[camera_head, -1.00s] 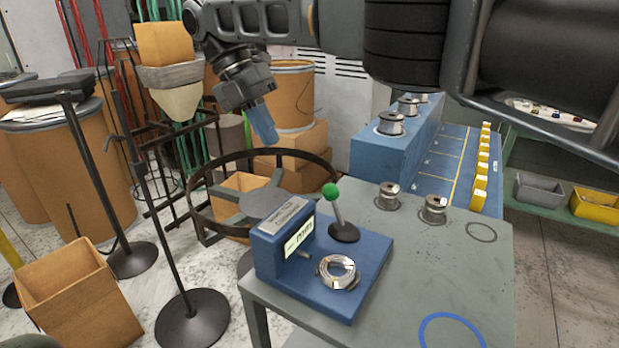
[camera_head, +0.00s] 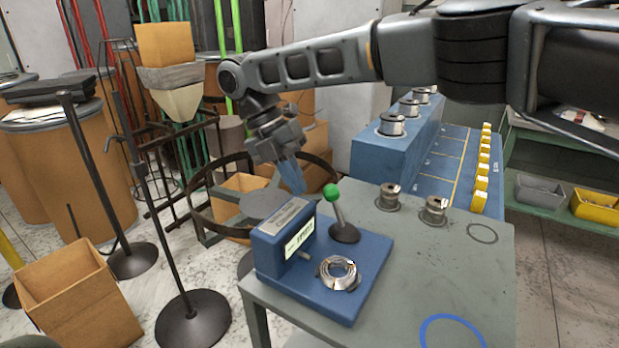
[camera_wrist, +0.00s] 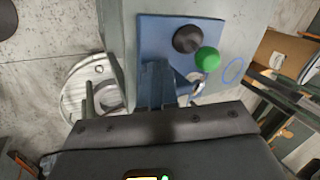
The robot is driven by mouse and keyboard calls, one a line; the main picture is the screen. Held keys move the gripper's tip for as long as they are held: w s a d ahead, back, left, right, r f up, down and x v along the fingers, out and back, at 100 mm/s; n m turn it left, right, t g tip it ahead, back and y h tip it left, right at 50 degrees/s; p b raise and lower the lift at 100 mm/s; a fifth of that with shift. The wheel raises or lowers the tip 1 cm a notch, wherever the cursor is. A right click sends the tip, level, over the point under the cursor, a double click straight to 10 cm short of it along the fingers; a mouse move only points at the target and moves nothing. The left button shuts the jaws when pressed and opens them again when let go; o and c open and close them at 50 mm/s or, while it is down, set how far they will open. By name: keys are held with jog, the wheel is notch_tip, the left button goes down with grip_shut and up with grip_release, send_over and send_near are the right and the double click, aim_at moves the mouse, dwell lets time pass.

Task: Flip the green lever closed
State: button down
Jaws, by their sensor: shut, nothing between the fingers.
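The green lever (camera_head: 336,208) has a round green knob on a light metal rod. The rod rises from a round dark base (camera_head: 344,233) on the blue spring coiler (camera_head: 330,295), and it tilts to the left in the head view. My gripper (camera_head: 297,186) has blue fingers, shut and empty, pointing down just left of the knob and a little above it. In the wrist view the knob (camera_wrist: 208,59) lies to the upper right of my blue fingers (camera_wrist: 157,85), with a gap between them. A coil of silvery wire (camera_head: 338,272) sits on the coiler's front part.
The coiler stands on a grey table (camera_head: 440,270). Metal spools (camera_head: 434,210) stand at the table's back right. A dark ring stand (camera_head: 215,225) is behind left, with a cardboard box (camera_head: 75,295) on the floor. Space above the coiler is clear.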

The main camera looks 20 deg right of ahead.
aim_at(333, 203)
jog(key=shift+s+d+r, duration=0.2)
jog(key=shift+s+d, duration=0.35)
jog(key=shift+s+d+r, duration=0.15)
jog(key=shift+s+d, duration=0.35)
jog(key=shift+d, duration=0.05)
jog(key=shift+d+r+p, duration=0.1)
jog(key=shift+p, duration=0.25)
jog(key=shift+s+r+t+y+p, duration=0.15)
jog(key=shift+s+t+y+p, duration=0.05)
jog(key=shift+t+y+p, duration=0.25)
